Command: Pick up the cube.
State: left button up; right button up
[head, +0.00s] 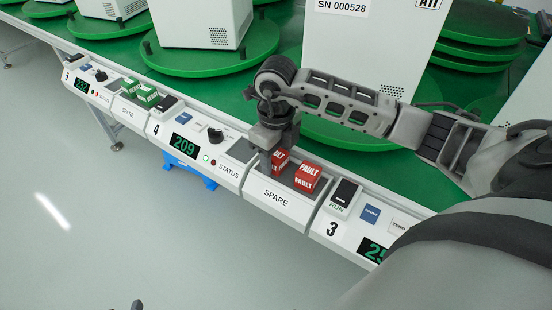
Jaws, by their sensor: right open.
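Two red cubes marked FAULT sit in the SPARE recess of the console. The left red cube (281,160) is partly hidden by my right gripper (274,157). The right red cube (307,178) is in plain view beside it. My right gripper points down at the left cube and is open. One finger shows at the cube's left side; I cannot tell whether it touches. A small dark tip at the bottom edge may be my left gripper (137,305); its jaws cannot be made out.
Two green cubes (148,95) sit in another SPARE recess farther left. The console (230,172) carries switches, knobs and displays. Behind it are green turntables (205,55) with white cabinets (200,20). Clear floor (80,210) lies in front.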

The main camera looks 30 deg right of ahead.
jog(key=c, duration=0.8)
jog(key=shift+o, duration=0.2)
jog(key=shift+r, duration=0.15)
